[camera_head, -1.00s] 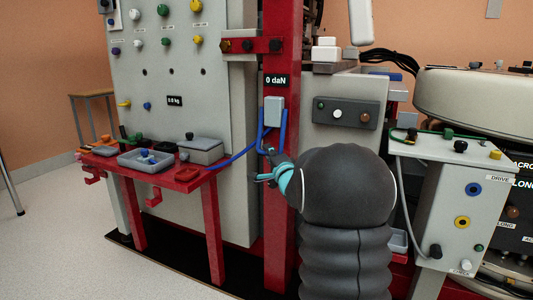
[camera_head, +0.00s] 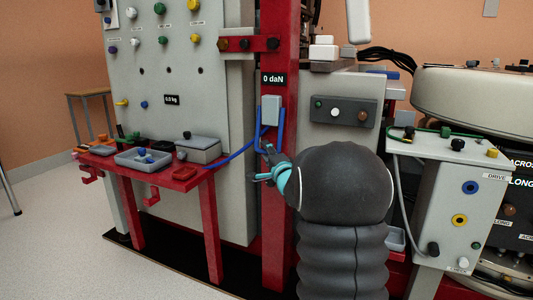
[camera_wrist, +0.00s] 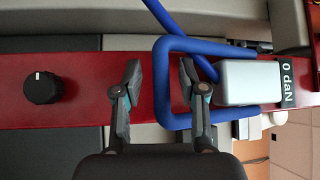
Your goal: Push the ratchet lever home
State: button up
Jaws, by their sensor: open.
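A blue U-shaped lever (camera_head: 281,133) hangs from a pale grey ratchet block (camera_head: 271,110) on the red post, under a "0 daN" label. In the wrist view the lever (camera_wrist: 160,85) appears as a blue loop running left from the block (camera_wrist: 240,82). My gripper (camera_wrist: 160,75) is open; its fingertips appear on either side of the loop's end bar, one inside the loop's outline and one outside. I cannot tell whether they touch it. In the head view my gripper (camera_head: 263,163) is at the lever's lower end, partly hidden by my wrist.
A blue strap (camera_head: 230,160) runs from the ratchet towards the red side table (camera_head: 190,181), which holds trays and small parts. A black knob (camera_wrist: 42,88) sits on the red post beyond the left finger. A grey control box (camera_head: 338,112) stands right of the post.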

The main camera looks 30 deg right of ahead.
jog(key=s+a+f, duration=0.1)
jog(key=s, duration=1)
jog(key=shift+s+a+f, duration=0.2)
jog(key=shift+s+f, duration=0.1)
jog(key=shift+f, duration=0.05)
jog(key=s+a+n+g+y+p, duration=0.1)
jog(key=s+a+n+g+p, duration=0.3)
jog(key=s+a+n+g, duration=0.3)
jog(key=s+a+f+n+g+y+p, duration=0.1)
jog(key=s+a+n+g+p, duration=0.3)
jog(key=s+a+n, duration=0.6)
jog(key=s+a+g, duration=0.1)
jog(key=s+a, duration=0.2)
jog(key=s, duration=0.4)
jog(key=s+a+g, duration=0.1)
jog(key=s+a, duration=0.3)
jog(key=s, duration=0.2)
jog(key=shift+s+a+f+n+g, duration=0.15)
jog(key=shift+s+a+n+g, duration=0.05)
jog(key=shift+s+n+g, duration=0.2)
